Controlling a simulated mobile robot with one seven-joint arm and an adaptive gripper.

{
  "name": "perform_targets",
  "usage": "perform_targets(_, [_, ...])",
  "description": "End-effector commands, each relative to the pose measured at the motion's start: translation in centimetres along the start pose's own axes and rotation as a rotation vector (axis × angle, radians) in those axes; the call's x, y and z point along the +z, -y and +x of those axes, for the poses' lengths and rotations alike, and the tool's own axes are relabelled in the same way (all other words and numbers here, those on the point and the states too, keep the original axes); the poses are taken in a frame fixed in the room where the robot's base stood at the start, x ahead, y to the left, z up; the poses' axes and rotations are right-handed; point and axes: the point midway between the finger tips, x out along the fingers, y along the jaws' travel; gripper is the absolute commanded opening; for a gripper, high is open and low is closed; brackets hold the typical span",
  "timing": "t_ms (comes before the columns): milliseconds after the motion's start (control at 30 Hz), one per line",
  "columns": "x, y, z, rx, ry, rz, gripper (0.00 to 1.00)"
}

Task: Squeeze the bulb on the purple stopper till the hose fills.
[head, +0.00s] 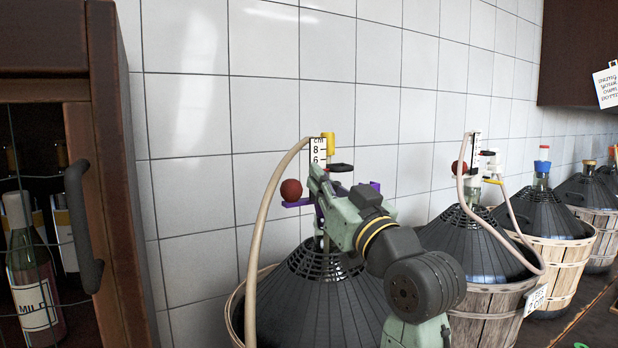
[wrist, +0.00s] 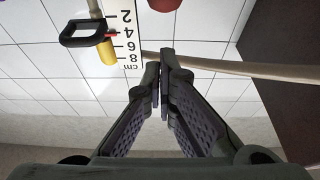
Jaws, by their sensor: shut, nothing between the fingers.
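The purple stopper (head: 296,203) sits at the top of the nearest demijohn (head: 310,290), partly hidden behind my arm. Its dark red bulb (head: 291,190) stands up at the left of the stopper. The bulb's edge also shows at the top of the wrist view (wrist: 164,4). A pale hose (head: 262,225) runs from the top down the left side; it crosses to the right in the wrist view (wrist: 230,67). My gripper (wrist: 158,68) is shut with nothing between its fingertips, apart from the bulb. In the head view my arm hides the fingertips.
A cm scale (head: 318,152) and a yellow cap (head: 328,144) rise above the stopper, with a black lever (head: 340,168) beside them. A second demijohn (head: 470,240) with a white stopper and red bulb stands to the right. A wooden cabinet (head: 105,170) stands at the left.

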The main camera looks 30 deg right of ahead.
Motion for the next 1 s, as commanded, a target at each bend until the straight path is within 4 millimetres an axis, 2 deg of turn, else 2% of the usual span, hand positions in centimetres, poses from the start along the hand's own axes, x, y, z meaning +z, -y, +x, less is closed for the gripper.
perform_targets(100, [0.0, 0.0, -1.4, 0.001, -0.002, 0.0, 0.0])
perform_targets(233, [0.0, 0.0, -2.0, 0.0, 0.0, 0.001, 0.0])
perform_targets(933, [-0.1, 0.0, -2.1, -0.001, -0.001, 0.001, 0.0])
perform_targets(1000, [0.0, 0.5, -1.7, -0.008, -0.005, 0.002, 0.0])
